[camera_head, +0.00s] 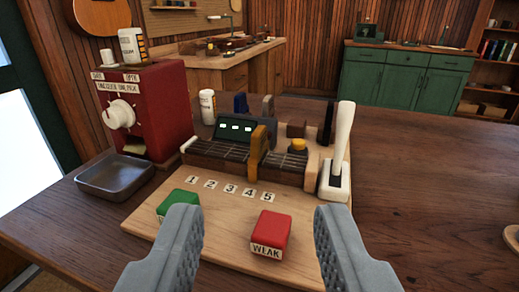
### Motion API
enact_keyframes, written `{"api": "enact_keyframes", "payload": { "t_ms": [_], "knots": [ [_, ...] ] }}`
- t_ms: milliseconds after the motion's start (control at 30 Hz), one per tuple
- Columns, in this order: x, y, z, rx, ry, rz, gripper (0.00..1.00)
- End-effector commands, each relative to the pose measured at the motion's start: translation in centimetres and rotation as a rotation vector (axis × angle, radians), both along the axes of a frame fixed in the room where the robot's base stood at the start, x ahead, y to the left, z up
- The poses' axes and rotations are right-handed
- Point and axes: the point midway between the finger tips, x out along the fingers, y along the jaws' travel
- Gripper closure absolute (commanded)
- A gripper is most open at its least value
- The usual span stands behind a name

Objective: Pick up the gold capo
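The gold capo (257,150) stands upright, clamped around a dark fretted neck (222,156) in the middle of the wooden board. Its lower part reaches down the front of the neck. My gripper (260,212) is open and empty, its two grey fingers wide apart at the bottom of the view. The capo is beyond the fingertips, roughly midway between them in the picture.
A green block (177,204) and red "WEAK" block (271,233) sit on the board (215,225). A white lever (341,145) stands right of the neck. Behind are a small screen (233,130) and white bottle (208,106). A red machine (150,105) and metal tray (116,175) are left.

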Motion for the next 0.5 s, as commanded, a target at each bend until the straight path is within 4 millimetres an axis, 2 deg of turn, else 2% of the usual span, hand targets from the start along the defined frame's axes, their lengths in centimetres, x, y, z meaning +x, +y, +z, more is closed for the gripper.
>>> {"api": "enact_keyframes", "payload": {
  "t_ms": [167, 500],
  "knots": [
    [2.3, 0.0, 1.1, 0.018, 0.092, -0.002, 0.61],
    [9.3, 0.0, 3.8, 0.084, 0.421, -0.022, 0.61]
  ]
}}
